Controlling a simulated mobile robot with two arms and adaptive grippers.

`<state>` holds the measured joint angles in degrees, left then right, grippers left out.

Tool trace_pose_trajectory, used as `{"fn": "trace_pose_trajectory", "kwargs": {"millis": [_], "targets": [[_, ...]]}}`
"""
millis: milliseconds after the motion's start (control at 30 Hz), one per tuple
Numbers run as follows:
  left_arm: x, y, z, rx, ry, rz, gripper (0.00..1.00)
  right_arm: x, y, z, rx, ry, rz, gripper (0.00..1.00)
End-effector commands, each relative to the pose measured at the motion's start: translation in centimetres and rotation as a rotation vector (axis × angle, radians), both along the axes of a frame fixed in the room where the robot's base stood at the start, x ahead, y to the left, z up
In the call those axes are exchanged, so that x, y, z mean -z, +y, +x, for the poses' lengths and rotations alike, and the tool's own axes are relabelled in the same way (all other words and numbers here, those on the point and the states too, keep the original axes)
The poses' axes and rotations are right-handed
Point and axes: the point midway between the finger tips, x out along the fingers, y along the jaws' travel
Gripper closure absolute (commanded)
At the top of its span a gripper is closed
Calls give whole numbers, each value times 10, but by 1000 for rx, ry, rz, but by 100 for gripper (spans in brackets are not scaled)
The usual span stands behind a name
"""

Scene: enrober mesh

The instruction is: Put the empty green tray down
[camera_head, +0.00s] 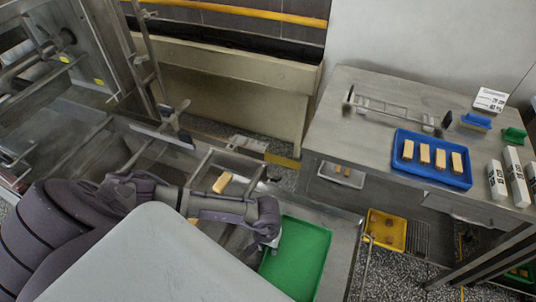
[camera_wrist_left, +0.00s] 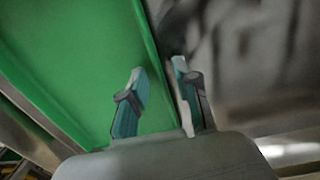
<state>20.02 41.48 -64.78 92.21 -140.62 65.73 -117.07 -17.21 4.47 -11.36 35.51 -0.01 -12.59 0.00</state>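My left gripper (camera_head: 267,243) is at the tray's upper left edge. In the left wrist view the tray (camera_wrist_left: 85,65) fills the left side. My right gripper is out of view.
A steel table (camera_head: 335,125) at the right holds a blue tray (camera_head: 432,177) with several tan bars, white cartons (camera_head: 515,175) and a metal rack (camera_head: 395,112). A yellow tray (camera_head: 385,230) sits lower, right of the green tray. A tan bar (camera_head: 222,182) lies beyond my left arm.

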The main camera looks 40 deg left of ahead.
Motion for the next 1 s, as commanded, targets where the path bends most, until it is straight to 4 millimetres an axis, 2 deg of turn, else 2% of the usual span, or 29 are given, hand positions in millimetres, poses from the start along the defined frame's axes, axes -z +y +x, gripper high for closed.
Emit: {"fn": "trace_pose_trajectory", "kwargs": {"millis": [167,267,500,700,833,1000], "targets": [[-11,0,1,1,-4,-2,69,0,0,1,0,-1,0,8],[-27,1,0,3,-3,-1,69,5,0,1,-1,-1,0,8],[-79,2,1,3,-5,-1,69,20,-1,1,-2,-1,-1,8],[-111,3,0,0,-3,0,69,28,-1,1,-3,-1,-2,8],[-120,3,0,1,-1,0,69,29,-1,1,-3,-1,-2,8],[-123,3,-1,0,0,0,69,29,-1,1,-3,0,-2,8]]}}
